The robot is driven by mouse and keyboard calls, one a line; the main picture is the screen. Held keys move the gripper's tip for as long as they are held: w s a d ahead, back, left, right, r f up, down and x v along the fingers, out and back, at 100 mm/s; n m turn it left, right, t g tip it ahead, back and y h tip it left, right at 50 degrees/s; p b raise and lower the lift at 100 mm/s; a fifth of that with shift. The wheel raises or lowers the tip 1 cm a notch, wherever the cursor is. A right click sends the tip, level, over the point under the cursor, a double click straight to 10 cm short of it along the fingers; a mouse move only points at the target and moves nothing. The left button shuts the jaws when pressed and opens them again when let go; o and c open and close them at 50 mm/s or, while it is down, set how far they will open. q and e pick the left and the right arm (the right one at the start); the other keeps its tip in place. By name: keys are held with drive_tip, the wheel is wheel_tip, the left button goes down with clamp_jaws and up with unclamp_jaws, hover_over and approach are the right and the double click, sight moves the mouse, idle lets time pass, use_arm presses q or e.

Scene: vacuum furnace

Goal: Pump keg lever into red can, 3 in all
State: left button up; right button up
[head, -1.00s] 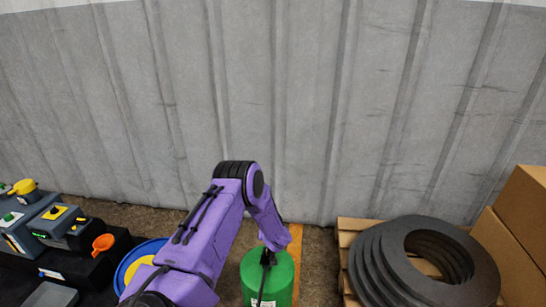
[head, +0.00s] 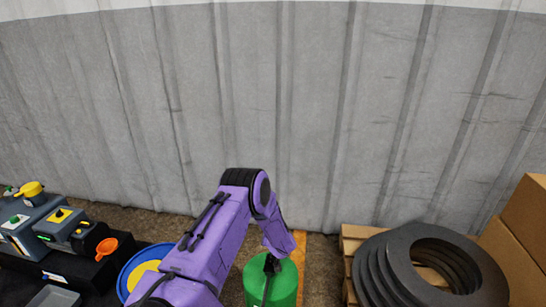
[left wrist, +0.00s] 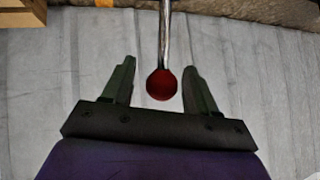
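The green keg (head: 283,286) stands at the bottom centre of the head view, with dark parts on its top partly hidden by my left arm. In the left wrist view the lever shows as a thin metal rod (left wrist: 165,35) ending in a red ball knob (left wrist: 161,85). My left gripper (left wrist: 160,65) is open, with the knob between its two fingers and a visible gap on each side. In the head view its fingers cannot be made out clearly. My right gripper is in neither view. I cannot see a red can.
Dark rings (head: 378,270) are stacked on a wooden pallet (head: 350,236) right of the keg, beside cardboard boxes (head: 528,215). A blue round container (head: 132,262) with yellow inside stands left. A grey wall rises behind.

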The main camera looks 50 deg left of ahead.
use_arm(q)
drive_tip(key=p+v, duration=0.2)
drive_tip(key=v, duration=0.8)
drive_tip(key=shift+d, duration=0.2)
drive_tip(key=shift+r, duration=0.15)
